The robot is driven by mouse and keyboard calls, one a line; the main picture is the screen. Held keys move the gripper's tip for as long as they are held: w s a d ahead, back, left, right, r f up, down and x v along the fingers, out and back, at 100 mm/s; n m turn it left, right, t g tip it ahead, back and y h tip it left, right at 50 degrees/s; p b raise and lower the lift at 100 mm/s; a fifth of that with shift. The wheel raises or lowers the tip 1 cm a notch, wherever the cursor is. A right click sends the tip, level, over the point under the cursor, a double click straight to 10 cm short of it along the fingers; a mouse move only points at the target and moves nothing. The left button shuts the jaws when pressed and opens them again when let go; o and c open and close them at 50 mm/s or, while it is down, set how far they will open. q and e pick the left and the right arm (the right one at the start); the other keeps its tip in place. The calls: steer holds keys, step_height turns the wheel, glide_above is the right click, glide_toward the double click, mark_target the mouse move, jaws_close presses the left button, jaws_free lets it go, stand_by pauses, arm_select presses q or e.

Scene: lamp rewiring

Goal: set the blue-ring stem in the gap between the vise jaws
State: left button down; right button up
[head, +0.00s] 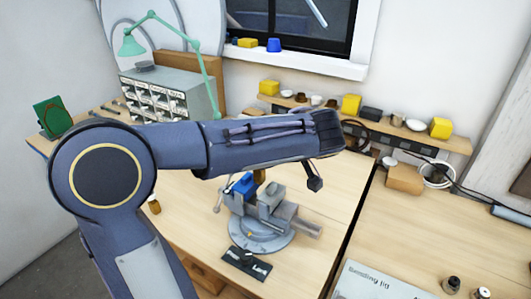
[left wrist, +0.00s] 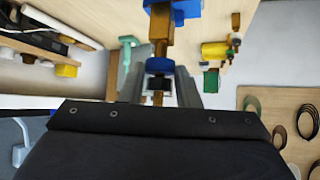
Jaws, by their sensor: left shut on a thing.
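The blue-ring stem (left wrist: 161,66), a brass rod with a blue collar, shows in the left wrist view. My left gripper (left wrist: 160,84) is shut on it, with a grey finger on each side. Brass shows above and below the collar, and the upper brass part reaches toward a blue block (left wrist: 188,8) at the top edge. In the head view the vise (head: 268,210) stands on the table, with grey jaws and a blue part. A brass piece (head: 259,175) shows beside the blue part, just below my arm. My left gripper is hidden in the head view, so the stem's fit in the gap cannot be told.
A black label plate (head: 246,262) lies in front of the vise. A small amber bottle (head: 154,204) stands to its left. A drawer cabinet (head: 168,92) and green lamp (head: 132,44) stand behind. A shelf (head: 420,139) with yellow blocks runs along the wall.

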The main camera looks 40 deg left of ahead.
mark_target(263, 180)
arm_select(q)
steer(key=shift+f+b, duration=0.75)
steer(key=shift+f, duration=0.8)
steer(key=shift+f+b, duration=1.9)
steer(key=shift+b, duration=0.4)
steer(key=shift+f+b, duration=0.3)
steer(key=shift+b, duration=0.15)
steer(key=c, duration=1)
jaws_free()
steer(key=v, duration=0.8)
steer(key=shift+b, duration=0.35)
steer(key=shift+a, duration=0.1)
